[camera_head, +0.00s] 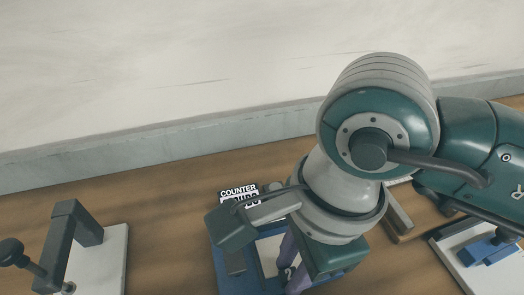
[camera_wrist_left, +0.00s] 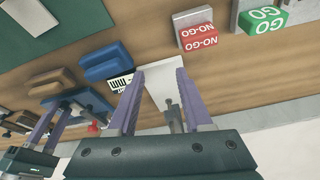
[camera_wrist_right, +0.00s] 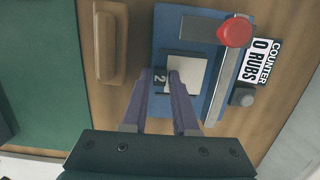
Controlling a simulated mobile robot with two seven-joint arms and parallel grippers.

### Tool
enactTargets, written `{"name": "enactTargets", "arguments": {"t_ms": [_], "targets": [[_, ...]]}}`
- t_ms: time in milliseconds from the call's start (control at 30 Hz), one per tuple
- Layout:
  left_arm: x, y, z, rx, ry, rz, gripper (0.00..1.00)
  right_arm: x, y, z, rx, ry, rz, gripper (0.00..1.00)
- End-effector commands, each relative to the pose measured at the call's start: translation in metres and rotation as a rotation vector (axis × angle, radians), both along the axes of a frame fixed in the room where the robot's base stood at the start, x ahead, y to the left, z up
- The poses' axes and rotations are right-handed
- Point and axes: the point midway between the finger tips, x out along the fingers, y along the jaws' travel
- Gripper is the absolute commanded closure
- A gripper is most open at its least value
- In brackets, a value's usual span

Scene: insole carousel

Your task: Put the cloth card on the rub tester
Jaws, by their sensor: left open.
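The cloth card (camera_wrist_right: 186,72), a pale square with a black tab marked 2, lies over the blue rub tester (camera_wrist_right: 165,38) in the right wrist view. My right gripper (camera_wrist_right: 163,80) has its purple fingers on either side of the tab, which appears to fill the gap. In the head view my right gripper (camera_head: 288,266) is over the rub tester (camera_head: 218,262), and the arm hides much of it. Whether the card touches the tester's bed cannot be told. My left gripper (camera_wrist_left: 160,75) is open and empty in the left wrist view.
The tester has a grey bar, a red knob (camera_wrist_right: 234,32) and a counter sign (camera_wrist_right: 263,60) beside it. A white-based fixture (camera_head: 102,262) with a dark post stands at left. NO-GO (camera_wrist_left: 198,35) and GO (camera_wrist_left: 263,20) blocks show in the left wrist view. A wall runs behind.

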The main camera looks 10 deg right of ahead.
Motion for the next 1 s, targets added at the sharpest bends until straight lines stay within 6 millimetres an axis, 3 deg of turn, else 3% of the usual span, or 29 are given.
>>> {"name": "enactTargets", "arguments": {"t_ms": [167, 533, 1000], "targets": [[0.000, 0.000, 0.001, 0.000, -0.001, 0.000, 0.50, 0.000, 0.000, 0.000, 0.000, 0.000, 0.000, 0.52], [0.001, 0.000, 0.006, 0.001, -0.002, 0.000, 0.50, 0.001, -0.001, 0.011, 0.001, -0.002, 0.000, 0.52], [0.001, 0.000, 0.015, 0.002, -0.002, -0.001, 0.50, 0.002, -0.015, 0.105, 0.000, -0.003, 0.001, 0.52]]}}
